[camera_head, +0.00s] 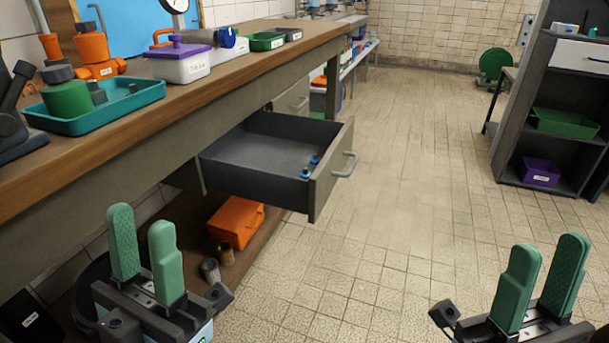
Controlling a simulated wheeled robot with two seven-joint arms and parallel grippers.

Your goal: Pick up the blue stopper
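Two small blue stoppers lie in the open drawer (255,187), near its front panel on the right. One stopper (305,172) is nearer and the other stopper (314,160) is just behind it. I cannot tell which one the task means. My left gripper (143,242) is open and empty, low in front of the workbench and to the left of the drawer. My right gripper (543,275) is open and empty at the lower right, over the floor and well away from the drawer.
The wooden workbench (232,68) above the drawer carries a teal tray (148,96) and a white box with a purple lid (180,66). An orange box (236,221) sits on the low shelf. A dark shelf unit (517,110) stands right. The tiled floor between is clear.

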